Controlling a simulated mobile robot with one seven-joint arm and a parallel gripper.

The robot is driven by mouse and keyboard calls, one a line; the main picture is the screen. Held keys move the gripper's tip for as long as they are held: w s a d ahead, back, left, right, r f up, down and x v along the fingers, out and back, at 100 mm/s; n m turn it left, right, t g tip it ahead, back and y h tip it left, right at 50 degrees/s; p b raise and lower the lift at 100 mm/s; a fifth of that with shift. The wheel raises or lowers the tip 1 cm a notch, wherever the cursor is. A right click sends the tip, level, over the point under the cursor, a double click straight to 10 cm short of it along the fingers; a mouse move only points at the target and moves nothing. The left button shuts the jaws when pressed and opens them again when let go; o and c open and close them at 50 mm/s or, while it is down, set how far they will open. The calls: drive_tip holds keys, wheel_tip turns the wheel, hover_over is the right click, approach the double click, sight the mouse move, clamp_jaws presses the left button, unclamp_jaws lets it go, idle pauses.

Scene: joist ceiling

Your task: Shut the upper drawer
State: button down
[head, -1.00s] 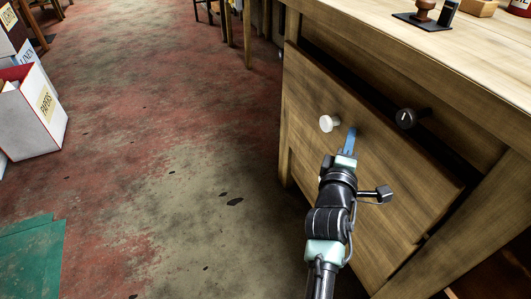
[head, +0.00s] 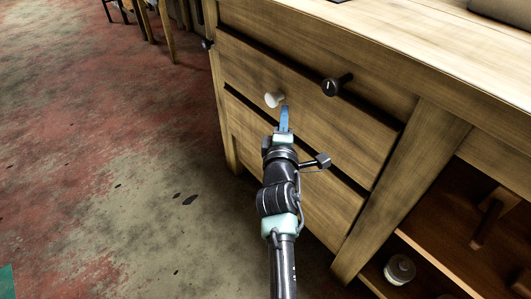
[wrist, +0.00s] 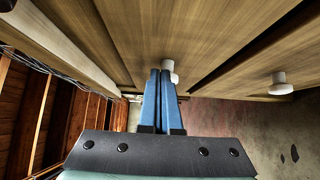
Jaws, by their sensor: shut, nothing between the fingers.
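The upper drawer (head: 305,112) has a wooden front with a white knob (head: 274,100) in the head view. Dark strips run along its top and bottom edges; how far it stands out is hard to tell. My gripper (head: 285,110) is shut and empty, its blue fingers upright just below and right of the white knob. In the wrist view, the shut fingertips (wrist: 160,72) overlap that knob (wrist: 168,65); whether they touch it or the front cannot be told. A lower front with another white knob (wrist: 278,85) shows at right there.
The tabletop (head: 440,50) overhangs above. An open shelf with a jar (head: 400,269) is at lower right.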

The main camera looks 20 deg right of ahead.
drive_tip(key=p+v, duration=0.2)
drive_tip(key=v, duration=0.8)
drive_tip(key=a+r+m+t+y, duration=0.1)
drive_tip(key=a+r+m+t, duration=0.25)
drive_tip(key=r, duration=0.95)
drive_tip(key=a+r+m+t, duration=0.2)
drive_tip(key=a+r+m, duration=0.2)
drive_tip(key=r, duration=0.8)
drive_tip(key=s+a+r+m+t+y+p, duration=0.1)
drive_tip(key=s+a+r+m+t+y, duration=0.15)
drive_tip(key=s+a+r, duration=0.4)
drive_tip(key=s+a+r+m+t+y, duration=0.1)
drive_tip(key=s+a+r+t+y, duration=0.15)
drive_tip(key=r, duration=0.75)
drive_tip(key=s+a+r+m+t+y+p, duration=0.1)
drive_tip(key=s+a+r+m+y, duration=0.15)
drive_tip(key=s+r, duration=0.4)
wheel_tip(320, 180, up, 35)
drive_tip(key=w+p, duration=0.2)
drive_tip(key=p, duration=3.2)
drive_tip(key=shift+w+a+r+n, duration=0.25)
drive_tip(key=shift+w+a+n, duration=0.1)
drive_tip(key=shift+n, duration=0.1)
